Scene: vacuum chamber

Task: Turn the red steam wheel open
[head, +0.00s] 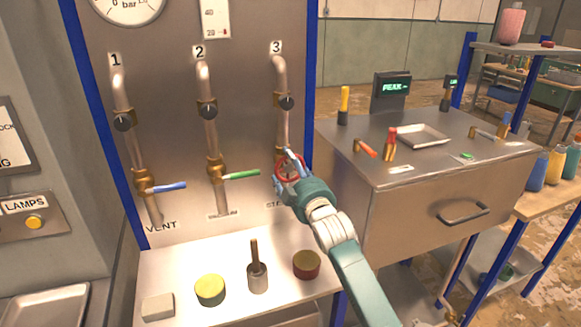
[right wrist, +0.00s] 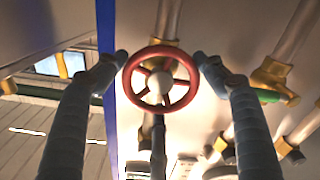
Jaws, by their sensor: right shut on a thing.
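The red steam wheel (right wrist: 160,101) is a round handwheel with spokes and a pale hub, seen nearly face-on in the right wrist view. In the head view the wheel (head: 279,169) sits low on pipe 3 and is partly hidden by my right gripper (head: 284,168). In the right wrist view my right gripper (right wrist: 162,62) has one finger on each side of the rim, shut on the wheel. My left gripper is not in view.
Pipe 2 has a green lever (head: 242,175) close left of the wheel, and pipe 1 a blue lever (head: 170,187). Below is a ledge (head: 180,262) with a yellow-topped can (head: 210,291), a brush pot (head: 257,280) and a red can (head: 306,266). A metal cabinet (head: 440,200) stands right.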

